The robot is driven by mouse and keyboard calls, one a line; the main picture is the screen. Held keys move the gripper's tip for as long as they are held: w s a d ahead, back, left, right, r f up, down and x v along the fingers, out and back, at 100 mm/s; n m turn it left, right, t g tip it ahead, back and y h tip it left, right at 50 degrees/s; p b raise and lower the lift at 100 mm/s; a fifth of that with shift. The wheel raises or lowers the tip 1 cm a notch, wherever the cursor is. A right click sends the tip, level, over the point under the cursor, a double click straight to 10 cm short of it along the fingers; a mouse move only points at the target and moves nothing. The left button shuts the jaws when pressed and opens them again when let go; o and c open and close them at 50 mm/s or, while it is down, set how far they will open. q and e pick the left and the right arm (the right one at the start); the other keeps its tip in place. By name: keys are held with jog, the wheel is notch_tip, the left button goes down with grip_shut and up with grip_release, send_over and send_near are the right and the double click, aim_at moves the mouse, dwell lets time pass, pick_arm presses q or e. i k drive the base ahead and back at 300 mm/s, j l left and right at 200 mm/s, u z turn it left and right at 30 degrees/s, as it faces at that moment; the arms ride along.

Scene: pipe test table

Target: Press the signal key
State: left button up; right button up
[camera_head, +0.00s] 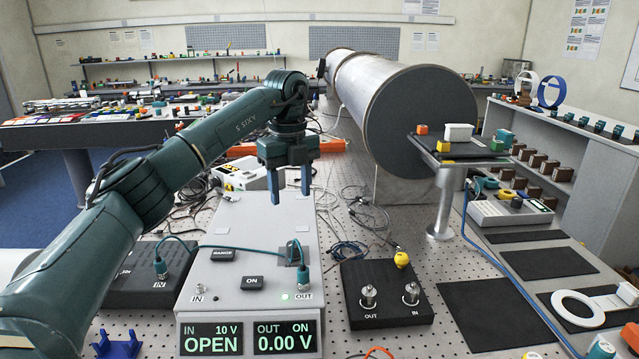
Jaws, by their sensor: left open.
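A light grey instrument box (240,222) stands on the perforated table, its display (248,338) reading "IN 10 V OPEN" and "OUT ON 0.00 V". Its top bears a dark RANGE key (222,255) and a dark ON key (252,283). No key that I can read is labelled "signal"; a grey patch beside the teal plug (303,278) at OUT is partly covered by plug and cable. A green light glows beside OUT. My left gripper (292,192) is open and empty, pointing down above the back part of the box, apart from the keys. My right gripper is not in view.
A black box (385,292) with OUT and IN connectors stands to the right, another black box (140,275) to the left. A teal cable crosses the instrument's top. A large metal pipe (400,110) lies behind. A blue bracket (118,345) sits at front left.

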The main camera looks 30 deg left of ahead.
aim_at(253, 282)
jog(key=k, duration=1)
